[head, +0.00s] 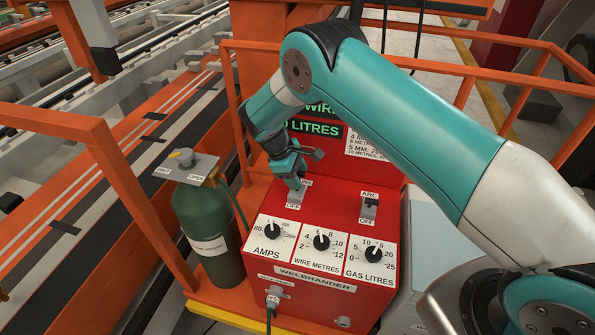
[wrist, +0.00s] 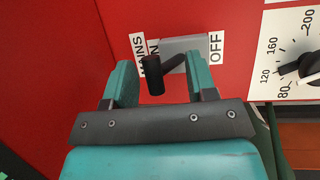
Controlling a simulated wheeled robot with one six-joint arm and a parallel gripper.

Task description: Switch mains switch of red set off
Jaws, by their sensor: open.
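The red set (head: 330,205) is a red welding panel marked WELBRANDER. Its mains switch shows in the wrist view as a grey plate (wrist: 195,47) with a black lever (wrist: 152,75). The labels MAINS ON stand at the plate's left end and OFF (wrist: 216,48) at its right. The lever's thick end points left, toward the ON side. My gripper (wrist: 161,80) is open, with one finger on each side of the lever and no clear contact. In the head view my gripper (head: 293,180) is over the mains switch and hides most of it; its OFF label shows below.
An ARC switch (head: 369,206) stands to the right. Below are the AMPS (head: 270,230), WIRE METRES (head: 321,242) and GAS LITRES (head: 374,253) dials. A green gas cylinder (head: 205,225) stands at left. Orange rails (head: 120,175) flank the set.

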